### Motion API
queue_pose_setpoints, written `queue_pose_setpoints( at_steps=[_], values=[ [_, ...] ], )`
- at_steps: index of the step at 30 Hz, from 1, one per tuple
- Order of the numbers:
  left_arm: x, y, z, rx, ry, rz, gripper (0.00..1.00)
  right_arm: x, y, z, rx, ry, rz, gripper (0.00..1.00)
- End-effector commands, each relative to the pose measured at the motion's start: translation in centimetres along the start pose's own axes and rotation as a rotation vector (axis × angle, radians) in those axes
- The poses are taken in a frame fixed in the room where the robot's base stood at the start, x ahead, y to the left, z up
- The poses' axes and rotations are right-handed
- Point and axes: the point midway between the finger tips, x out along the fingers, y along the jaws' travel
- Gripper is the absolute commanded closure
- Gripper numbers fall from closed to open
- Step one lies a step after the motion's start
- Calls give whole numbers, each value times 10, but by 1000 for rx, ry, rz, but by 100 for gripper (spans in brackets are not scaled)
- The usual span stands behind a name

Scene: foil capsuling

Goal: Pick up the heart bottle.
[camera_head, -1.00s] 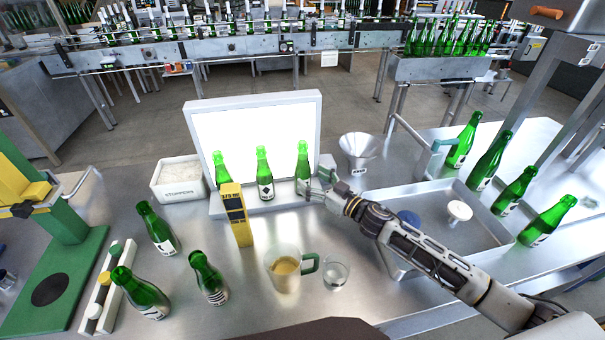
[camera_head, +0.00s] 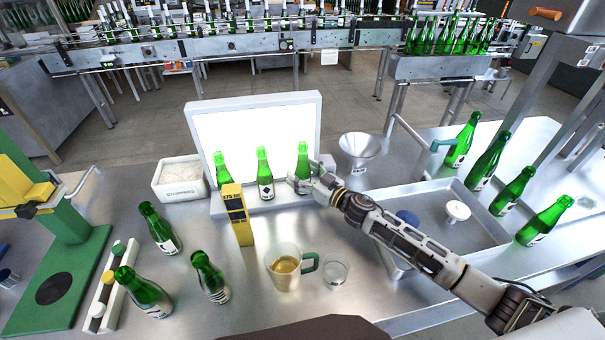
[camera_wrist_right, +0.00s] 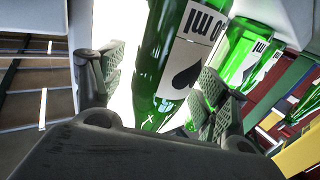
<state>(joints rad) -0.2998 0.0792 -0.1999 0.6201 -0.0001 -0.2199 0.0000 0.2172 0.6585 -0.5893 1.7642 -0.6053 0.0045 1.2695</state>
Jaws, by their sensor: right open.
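Three green bottles stand in a row at the bright white panel (camera_head: 240,130). The right-hand bottle (camera_head: 303,160) has my right gripper (camera_head: 301,184) at its lower body. In the right wrist view this bottle (camera_wrist_right: 165,65) stands between the two open, padded fingers (camera_wrist_right: 155,95); I cannot tell whether either pad touches it. Its white label carries a dark symbol like a spade or an inverted heart; I cannot tell which. The middle bottle (camera_head: 264,170) has a diamond label. The left bottle (camera_head: 222,168) has its label partly hidden. My left gripper is not in view.
A yellow block (camera_head: 238,215) stands in front of the row. A jug (camera_head: 286,268) and a glass (camera_head: 336,271) are nearer. A funnel (camera_head: 358,152) and a metal tray (camera_head: 480,205) lie to the right; a stopper box (camera_head: 180,190) is at left.

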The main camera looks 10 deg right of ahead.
Motion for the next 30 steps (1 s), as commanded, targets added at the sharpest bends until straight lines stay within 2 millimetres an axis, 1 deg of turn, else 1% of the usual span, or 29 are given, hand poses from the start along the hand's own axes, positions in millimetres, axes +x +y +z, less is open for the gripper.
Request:
queue_pose_setpoints(
  at_steps=[7, 22, 30],
  values=[
    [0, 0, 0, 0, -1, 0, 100, 0, 0, 0, 0, 0, 0, 26],
    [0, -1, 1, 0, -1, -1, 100, 0, 0, 0, 0, 0, 0, 90],
    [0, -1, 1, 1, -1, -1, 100, 0, 0, -2, -1, 3, 0, 91]
  ],
)
